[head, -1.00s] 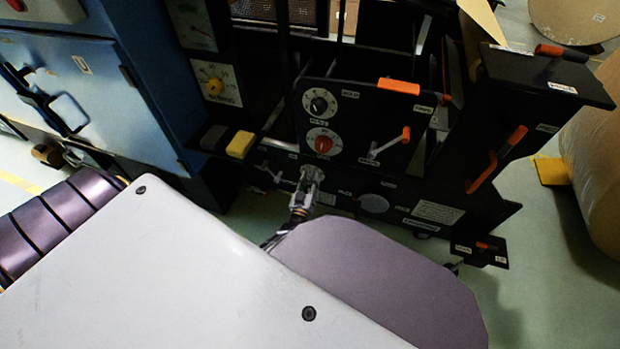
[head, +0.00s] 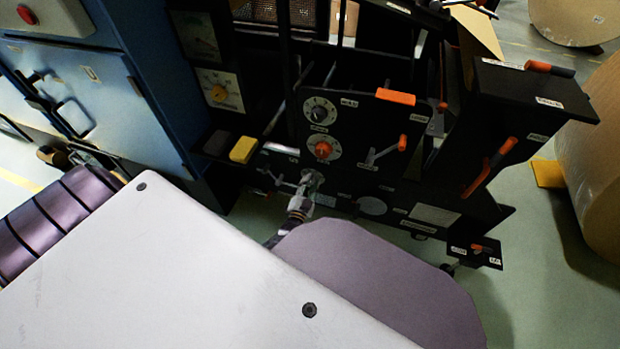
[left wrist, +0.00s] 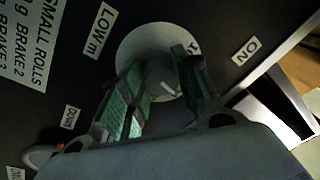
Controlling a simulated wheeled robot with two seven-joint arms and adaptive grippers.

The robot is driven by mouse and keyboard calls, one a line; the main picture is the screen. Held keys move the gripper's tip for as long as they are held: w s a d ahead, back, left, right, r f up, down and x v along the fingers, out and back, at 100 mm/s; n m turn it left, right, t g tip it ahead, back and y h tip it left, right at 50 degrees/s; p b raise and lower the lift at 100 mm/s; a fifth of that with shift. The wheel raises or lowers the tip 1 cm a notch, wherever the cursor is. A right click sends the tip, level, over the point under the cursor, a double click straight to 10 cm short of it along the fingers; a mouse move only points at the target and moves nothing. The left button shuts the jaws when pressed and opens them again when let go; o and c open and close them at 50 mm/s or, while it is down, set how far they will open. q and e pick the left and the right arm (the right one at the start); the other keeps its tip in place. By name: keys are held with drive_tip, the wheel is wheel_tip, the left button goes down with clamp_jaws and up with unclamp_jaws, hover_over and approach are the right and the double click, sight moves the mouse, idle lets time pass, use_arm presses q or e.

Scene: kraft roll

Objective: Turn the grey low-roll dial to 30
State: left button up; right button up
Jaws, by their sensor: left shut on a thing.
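The low-roll dial is a pale round plate with a grey knob (left wrist: 158,76) in the left wrist view, beside a label reading "LOW m". My left gripper (left wrist: 158,88) has its green-padded fingers on either side of the knob and is shut on it. A white mark shows on the knob, but the scale is mostly covered and I cannot read the setting. In the head view my left gripper (head: 312,178) is at the lower part of the black machine panel (head: 352,125) and hides most of the dial. My right gripper is not in view.
Above the gripper are a red-knobbed dial (head: 323,151) and a dark-knobbed dial (head: 319,113). An orange-tipped lever (head: 387,151) stands to their right. A blue cabinet (head: 110,85) is at left. A large paper roll (head: 595,155) stands at right.

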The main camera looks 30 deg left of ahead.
use_arm(q)
drive_tip(key=shift+m, duration=1.2)
drive_tip(key=shift+h, duration=0.4)
drive_tip(key=o, duration=1)
drive_tip(key=shift+s, duration=0.15)
drive_tip(key=shift+v, duration=5.9)
drive_tip(key=shift+f, duration=0.1)
